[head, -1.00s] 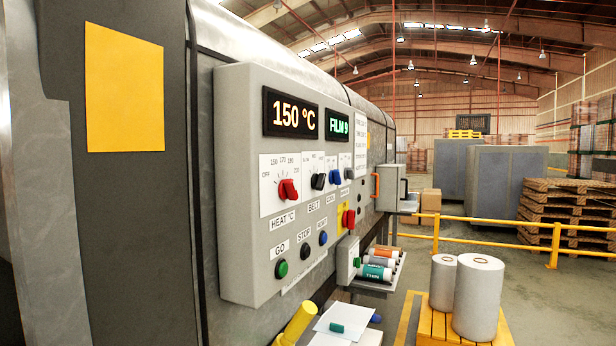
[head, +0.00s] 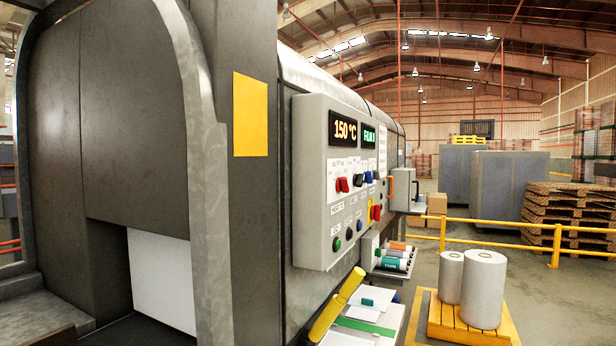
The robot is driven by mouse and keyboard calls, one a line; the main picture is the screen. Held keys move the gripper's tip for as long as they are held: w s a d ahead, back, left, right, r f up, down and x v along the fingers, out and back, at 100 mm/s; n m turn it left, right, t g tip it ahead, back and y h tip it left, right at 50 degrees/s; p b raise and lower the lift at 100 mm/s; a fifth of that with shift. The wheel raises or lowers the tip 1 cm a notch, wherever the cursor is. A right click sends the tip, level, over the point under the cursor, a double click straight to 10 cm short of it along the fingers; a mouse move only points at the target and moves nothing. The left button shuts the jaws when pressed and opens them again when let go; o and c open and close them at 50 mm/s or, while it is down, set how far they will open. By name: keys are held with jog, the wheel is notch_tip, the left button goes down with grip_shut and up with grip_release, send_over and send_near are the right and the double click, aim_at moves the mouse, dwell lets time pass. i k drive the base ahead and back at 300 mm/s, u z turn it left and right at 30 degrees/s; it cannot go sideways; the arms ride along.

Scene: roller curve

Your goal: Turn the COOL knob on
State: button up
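The control panel (head: 312,200) is a grey box on the machine's side, seen at a slant in the head view. A blue knob (head: 368,177) sits in the upper row, right of a black knob (head: 358,180) and a red knob (head: 342,184). The blue one appears to be the COOL knob, though its label is too small to read clearly now. Its pointer setting cannot be told. The display (head: 344,129) reads 150 °C, and a green display (head: 368,138) is beside it. My gripper is not in view.
Below the panel are a yellow bar-like object (head: 337,304) and a bench with sheets (head: 378,298). Rolls (head: 395,258) lie on a shelf further along. A yellow rail (head: 500,236) and a pallet with two large rolls (head: 482,290) stand right. Some floor is open between.

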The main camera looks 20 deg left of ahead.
aim_at(368, 179)
jog(key=u, duration=0.6)
jog(key=i, duration=1)
jog(key=k, duration=1.2)
jog(key=z, duration=0.95)
jog(key=i, duration=1.6)
jog(key=u, duration=0.55)
